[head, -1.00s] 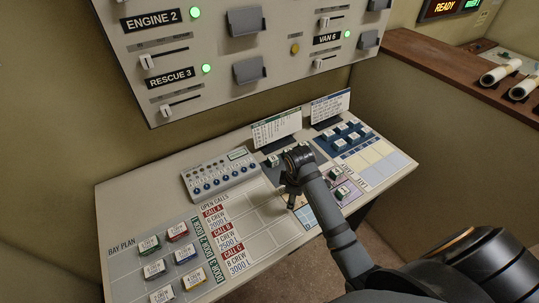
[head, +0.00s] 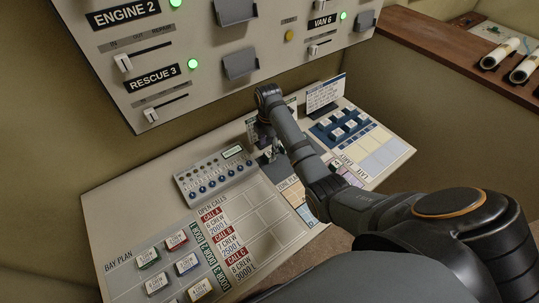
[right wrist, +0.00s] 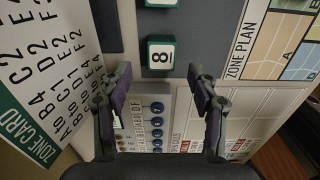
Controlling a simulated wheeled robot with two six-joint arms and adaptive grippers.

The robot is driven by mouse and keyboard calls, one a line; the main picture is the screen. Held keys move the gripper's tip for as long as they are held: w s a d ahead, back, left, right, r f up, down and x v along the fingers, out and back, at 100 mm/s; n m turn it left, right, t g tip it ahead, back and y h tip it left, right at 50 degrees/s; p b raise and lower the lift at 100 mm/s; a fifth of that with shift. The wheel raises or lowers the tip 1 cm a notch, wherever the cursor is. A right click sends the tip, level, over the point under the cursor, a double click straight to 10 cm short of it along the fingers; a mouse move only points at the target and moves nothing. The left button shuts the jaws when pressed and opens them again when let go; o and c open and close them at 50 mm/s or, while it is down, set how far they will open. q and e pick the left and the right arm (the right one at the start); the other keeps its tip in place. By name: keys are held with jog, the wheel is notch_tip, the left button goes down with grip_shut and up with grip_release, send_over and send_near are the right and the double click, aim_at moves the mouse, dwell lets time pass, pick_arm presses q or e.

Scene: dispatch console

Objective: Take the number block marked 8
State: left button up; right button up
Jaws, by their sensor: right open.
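The number block marked 8 (right wrist: 161,56) is a green block with a white top face. In the right wrist view it sits upright on a dark grey surface, ahead of my right gripper and centred between its fingers. My right gripper (right wrist: 160,84) is open, with nothing between its fingertips. In the head view my right gripper (head: 264,143) hangs over the desk by the zone card, and the arm hides much of the blocks there. My left gripper is in no view.
Another green block (right wrist: 161,3) stands just beyond the 8. The zone card (right wrist: 40,70) is close on the left. In the head view a keypad unit (head: 214,174) lies left of my gripper, and the upright panel (head: 215,50) rises behind.

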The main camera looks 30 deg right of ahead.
aim_at(270, 153)
jog(key=shift+s+d+f+p, duration=0.1)
jog(key=shift+f+p, duration=0.3)
jog(key=shift+f, duration=0.05)
notch_tip(270, 153, down, 4)
jog(key=shift+d+r+p, duration=0.1)
jog(key=shift+d+p, duration=0.05)
jog(key=shift+p, duration=0.2)
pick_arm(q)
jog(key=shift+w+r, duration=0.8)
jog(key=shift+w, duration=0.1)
pick_arm(e)
jog(key=shift+f, duration=0.2)
jog(key=c, duration=1.1)
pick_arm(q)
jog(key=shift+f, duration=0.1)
pick_arm(e)
jog(key=shift+r, duration=0.15)
